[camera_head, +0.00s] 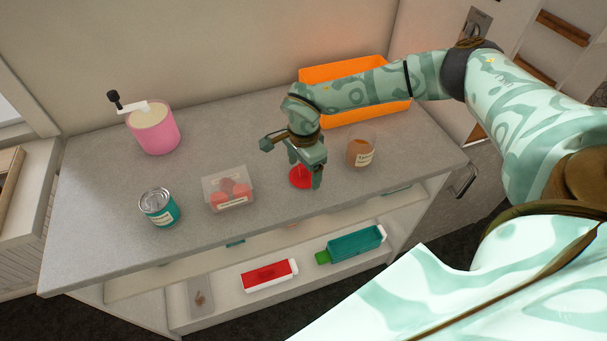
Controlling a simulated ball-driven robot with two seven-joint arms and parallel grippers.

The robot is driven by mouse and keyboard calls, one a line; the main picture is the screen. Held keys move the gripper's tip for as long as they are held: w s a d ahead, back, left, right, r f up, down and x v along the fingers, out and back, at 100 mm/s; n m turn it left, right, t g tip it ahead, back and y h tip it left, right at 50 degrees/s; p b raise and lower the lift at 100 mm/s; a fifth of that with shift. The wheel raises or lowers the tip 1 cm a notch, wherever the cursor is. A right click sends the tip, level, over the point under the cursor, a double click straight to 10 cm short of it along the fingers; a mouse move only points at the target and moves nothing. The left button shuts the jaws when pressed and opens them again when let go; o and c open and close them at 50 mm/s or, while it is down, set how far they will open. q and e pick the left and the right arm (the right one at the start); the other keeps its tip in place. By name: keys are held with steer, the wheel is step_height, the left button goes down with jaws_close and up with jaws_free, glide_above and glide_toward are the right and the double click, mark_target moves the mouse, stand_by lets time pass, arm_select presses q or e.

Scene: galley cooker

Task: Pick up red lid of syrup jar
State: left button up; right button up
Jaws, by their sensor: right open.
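The red lid (298,179) lies on the grey countertop near its front edge, partly hidden by my right gripper. My right gripper (306,175) points down at the lid, with its fingers open around or just over it; I cannot tell whether they touch it. The syrup jar (361,150), brown with a pale label, stands uncovered on the counter just right of the gripper. My left gripper is not in view.
A clear box with red items (229,194), a teal can (159,207) and a pink pot with a crank (153,130) stand to the left. An orange bin (354,68) is behind my right arm. Cartons (269,275) lie on the shelf below.

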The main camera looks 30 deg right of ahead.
steer(key=shift+f, duration=0.35)
steer(key=shift+s+r, duration=0.1)
steer(key=shift+r, duration=0.05)
steer(key=c, duration=1.7)
